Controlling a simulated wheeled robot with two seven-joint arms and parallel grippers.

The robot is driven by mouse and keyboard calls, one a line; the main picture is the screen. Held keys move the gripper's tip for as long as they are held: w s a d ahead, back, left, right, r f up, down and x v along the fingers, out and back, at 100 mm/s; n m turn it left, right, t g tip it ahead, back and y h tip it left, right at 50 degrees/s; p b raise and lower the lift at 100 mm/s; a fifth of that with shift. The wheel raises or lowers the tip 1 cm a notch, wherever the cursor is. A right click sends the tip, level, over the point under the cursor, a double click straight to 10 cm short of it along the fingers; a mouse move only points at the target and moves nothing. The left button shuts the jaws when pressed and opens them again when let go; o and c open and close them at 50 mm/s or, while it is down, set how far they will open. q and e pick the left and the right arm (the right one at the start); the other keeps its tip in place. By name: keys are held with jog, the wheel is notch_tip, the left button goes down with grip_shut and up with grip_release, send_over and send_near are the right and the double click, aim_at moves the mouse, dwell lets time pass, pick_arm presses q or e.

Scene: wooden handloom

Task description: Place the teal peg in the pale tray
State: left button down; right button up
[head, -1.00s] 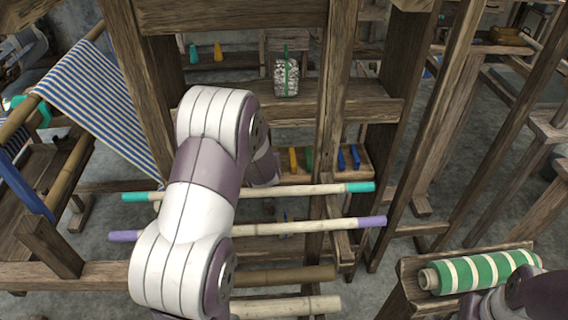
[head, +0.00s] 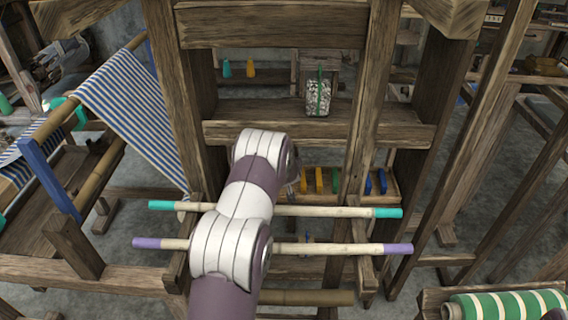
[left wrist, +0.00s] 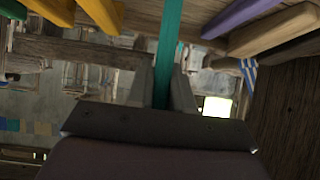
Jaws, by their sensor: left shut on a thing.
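In the left wrist view my left gripper (left wrist: 168,92) is shut on the teal peg (left wrist: 169,45), a narrow teal strip running up between the fingers. In the head view my left arm reaches forward over the loom's crossbars and hides its gripper and the peg. A pale, bright patch (left wrist: 217,106) shows right of the fingers in the wrist view; I cannot tell whether it is the pale tray. No pale tray is clearly seen in the head view. My right gripper is not in view.
A rack of coloured pegs (head: 382,181) stands beyond the arm. Two rods, teal-ended (head: 340,211) and purple-ended (head: 340,249), cross the loom frame. A glass jar (head: 318,95) stands on the shelf. Yellow (left wrist: 50,10) and purple (left wrist: 240,15) pieces lie close around the held peg.

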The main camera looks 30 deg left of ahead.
pick_arm(q)
jog(key=shift+f, duration=0.2)
jog(key=c, duration=1)
grip_release()
jog(key=shift+s+d+r, duration=0.1)
jog(key=shift+s+r, duration=0.05)
jog(key=shift+r, duration=0.25)
jog(key=p+v, duration=0.1)
jog(key=v, duration=1)
jog(key=shift+s+d, duration=0.1)
jog(key=shift+s, duration=0.1)
